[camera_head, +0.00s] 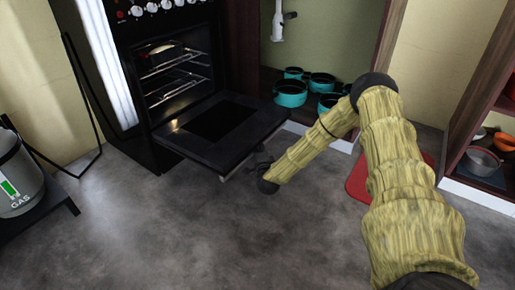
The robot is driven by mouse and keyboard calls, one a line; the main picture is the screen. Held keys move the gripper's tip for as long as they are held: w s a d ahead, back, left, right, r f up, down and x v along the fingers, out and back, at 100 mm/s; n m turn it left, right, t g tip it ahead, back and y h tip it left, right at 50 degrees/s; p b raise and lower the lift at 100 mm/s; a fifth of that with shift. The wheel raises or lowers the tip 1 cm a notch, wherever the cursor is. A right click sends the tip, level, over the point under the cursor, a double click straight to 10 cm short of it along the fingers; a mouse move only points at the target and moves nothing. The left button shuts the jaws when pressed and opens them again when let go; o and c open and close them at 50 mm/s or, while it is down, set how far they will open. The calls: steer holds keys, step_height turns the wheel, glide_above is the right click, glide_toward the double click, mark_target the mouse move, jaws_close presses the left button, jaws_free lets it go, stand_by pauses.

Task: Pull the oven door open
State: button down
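The black oven (139,84) stands at the upper left with its racks showing inside. Its door (183,146) is folded down, roughly level, and reaches out toward the room's middle. My arm comes in from the lower right and bends down to my gripper (257,163), which is at the door's front right edge. The gripper is small and dark against the door, so I cannot tell whether its fingers are shut on the handle. The handle bar (234,171) shows only in part along the door's front edge.
A gas bottle (18,180) stands on a dark stand at the left. Teal pots (290,93) sit in a low cupboard behind my arm. A red object (358,182) lies on the floor behind my arm. Shelves with bowls (481,160) are at the right. The grey floor in front is clear.

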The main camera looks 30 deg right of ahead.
mark_target(257, 134)
steer(key=shift+n+g, duration=0.5)
steer(key=shift+n, duration=0.1)
steer(key=shift+w+r+p, duration=0.1)
steer(key=shift+r+p, duration=3.5)
steer(key=c, duration=1.5)
jaws_free()
steer(key=shift+o, duration=0.3)
